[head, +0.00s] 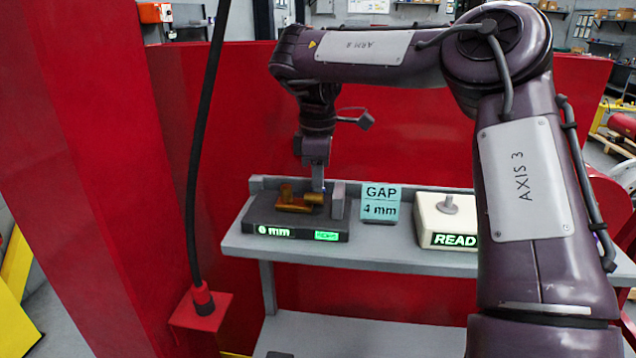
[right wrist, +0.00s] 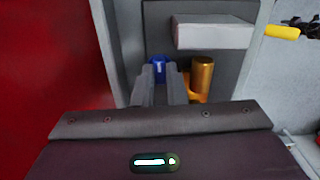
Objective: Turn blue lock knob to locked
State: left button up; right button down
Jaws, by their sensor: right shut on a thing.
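The blue lock knob (right wrist: 158,66) shows between the fingertips of my right gripper (right wrist: 159,77) in the right wrist view. The gripper is shut on it. In the head view my right gripper (head: 318,178) points down at the right part of the dark actuator base (head: 268,214), and the knob is mostly hidden behind the fingers. Brass-coloured parts (head: 293,203) lie on the base left of the fingers. The base front has a lit mm readout, its digit hard to read, and a small green display too blurred to read. My left gripper is out of view.
A cyan card (head: 381,204) reads "GAP 4 mm". A cream box (head: 434,220) with a grey knob and lit text starting "READ" stands right of it, partly behind my right arm. A black cable (head: 197,170) hangs at left before red panels.

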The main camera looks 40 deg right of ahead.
dwell(0.3)
jog(key=c, duration=1.5)
grip_release()
jog(key=shift+o, duration=0.2)
jog(key=shift+d+f, duration=0.1)
